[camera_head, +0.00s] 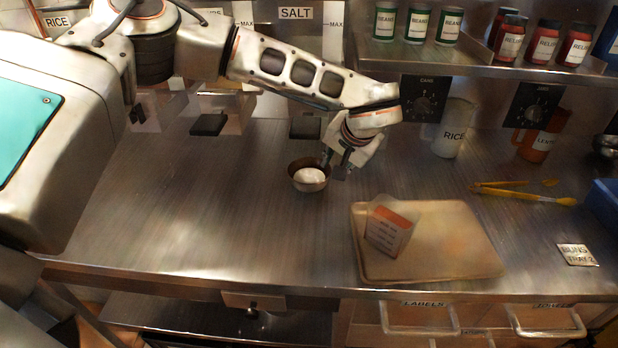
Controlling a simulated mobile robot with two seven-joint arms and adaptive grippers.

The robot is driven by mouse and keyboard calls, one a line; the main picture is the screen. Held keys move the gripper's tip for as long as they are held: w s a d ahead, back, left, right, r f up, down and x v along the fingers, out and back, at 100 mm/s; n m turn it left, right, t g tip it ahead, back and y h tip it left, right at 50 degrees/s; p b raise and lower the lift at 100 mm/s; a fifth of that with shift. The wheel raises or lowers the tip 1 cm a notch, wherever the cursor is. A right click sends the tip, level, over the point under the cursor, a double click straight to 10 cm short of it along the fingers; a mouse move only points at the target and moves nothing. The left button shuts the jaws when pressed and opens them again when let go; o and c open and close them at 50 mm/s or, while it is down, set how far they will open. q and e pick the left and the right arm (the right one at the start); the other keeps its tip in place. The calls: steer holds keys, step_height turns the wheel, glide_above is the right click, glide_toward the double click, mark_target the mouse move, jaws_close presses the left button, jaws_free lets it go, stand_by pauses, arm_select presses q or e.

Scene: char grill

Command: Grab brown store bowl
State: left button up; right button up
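The brown bowl (297,183) stands upright on the steel counter (220,220), with something white inside it. My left arm reaches in from the upper left, and my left gripper (335,165) is at the bowl's right rim with its fingers pointing down. The fingers are small and dark here, so I cannot tell whether they are apart or closed on the rim. My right gripper is not in view.
A tan tray (460,240) with a white and orange box (388,232) lies right of the bowl. A rice jug (454,128), a lentil jug (540,138) and yellow tongs (520,192) are farther right. The counter left of the bowl is clear.

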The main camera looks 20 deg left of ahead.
mark_target(328, 175)
arm_select(q)
steer(key=x, duration=0.6)
steer(key=shift+w+f, duration=0.15)
steer(key=shift+f, duration=0.15)
jaws_close()
